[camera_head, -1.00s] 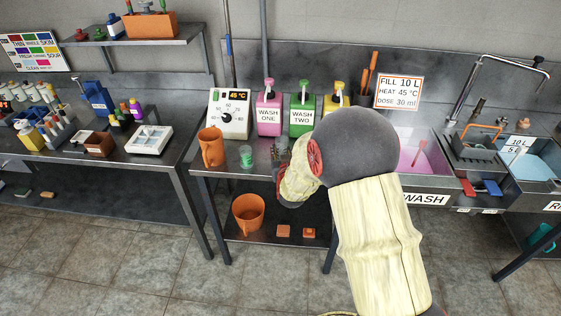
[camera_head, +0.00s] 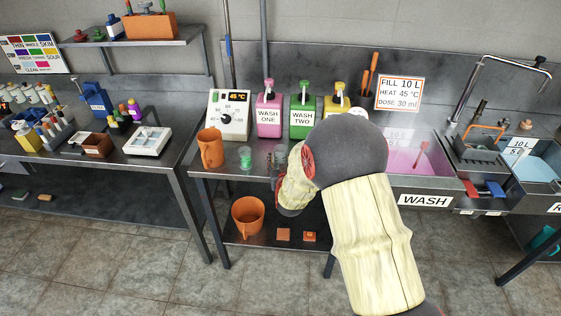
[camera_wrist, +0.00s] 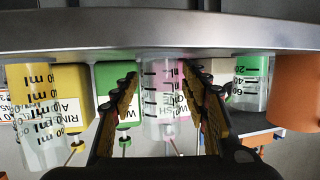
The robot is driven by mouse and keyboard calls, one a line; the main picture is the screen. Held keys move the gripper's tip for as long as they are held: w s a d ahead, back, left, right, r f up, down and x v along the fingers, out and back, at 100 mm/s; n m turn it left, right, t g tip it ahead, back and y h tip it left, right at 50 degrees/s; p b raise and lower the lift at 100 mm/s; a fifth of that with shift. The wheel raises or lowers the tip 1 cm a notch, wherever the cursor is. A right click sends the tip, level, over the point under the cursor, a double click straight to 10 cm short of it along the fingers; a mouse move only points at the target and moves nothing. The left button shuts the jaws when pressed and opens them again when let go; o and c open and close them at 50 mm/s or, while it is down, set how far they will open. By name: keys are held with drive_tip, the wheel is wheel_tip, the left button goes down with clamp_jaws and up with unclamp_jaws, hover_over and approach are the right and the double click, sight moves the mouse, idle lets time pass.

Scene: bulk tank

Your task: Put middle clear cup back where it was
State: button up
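The middle clear cup (camera_wrist: 163,105) is in the wrist view, which is upside down, between the two fingers of my gripper (camera_wrist: 160,85). It stands upright with its base on the steel table. The fingers are spread on either side of it, with a narrow gap at least on one side. A second clear cup (camera_wrist: 38,115) with black ml marks is at the left of the wrist view. A cup with green contents (camera_wrist: 250,80) is at the right; it also shows in the head view (camera_head: 245,158). My arm hides most of my gripper in the head view.
An orange jug (camera_head: 210,148) stands left of the cups. The dial box (camera_head: 229,115), pink WASH ONE (camera_head: 269,121) and green WASH TWO (camera_head: 303,121) dispensers and a yellow one (camera_head: 337,104) stand behind. The wash sink (camera_head: 424,183) is to the right.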

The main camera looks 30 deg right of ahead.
drive_tip(key=shift+o, duration=0.3)
drive_tip(key=shift+r, duration=0.2)
drive_tip(key=p+v, duration=0.3)
drive_tip(key=v, duration=0.9)
drive_tip(key=s+a+r+n+g+y, duration=0.4)
drive_tip(key=s+a+r, duration=0.3)
drive_tip(key=a+r, duration=0.55)
drive_tip(key=s+a+r+g, duration=0.1)
drive_tip(key=s+r+g, duration=0.1)
drive_tip(key=s, duration=0.8)
drive_tip(key=s+a+r+g+y, duration=0.1)
drive_tip(key=s+r+g, duration=0.1)
drive_tip(key=s, duration=0.8)
drive_tip(key=shift+s+a+r, duration=0.2)
drive_tip(key=shift+a+r, duration=0.15)
drive_tip(key=shift+r, duration=0.4)
drive_tip(key=shift+c, duration=0.8)
